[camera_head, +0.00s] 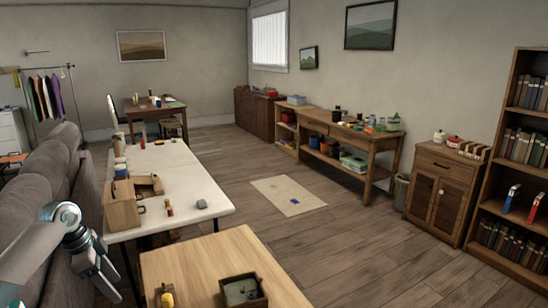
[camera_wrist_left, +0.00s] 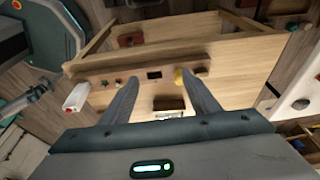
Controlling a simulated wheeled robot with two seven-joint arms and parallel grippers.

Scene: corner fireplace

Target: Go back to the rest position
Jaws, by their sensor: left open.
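My left arm comes in at the lower left of the head view, and its wrist bends down in front of the grey sofa (camera_head: 45,170). My left gripper (camera_wrist_left: 160,90) shows in the left wrist view with its two dark fingers spread apart. Nothing is between the fingers. My right gripper is in neither view.
A wooden table (camera_head: 205,255) with a dark tray (camera_head: 243,303) stands in front. A white table (camera_head: 180,175) holds a wooden caddy (camera_head: 122,212) close to my left arm. Open floor (camera_head: 340,240) lies to the right, before a cabinet (camera_head: 437,190) and bookshelf (camera_head: 497,210).

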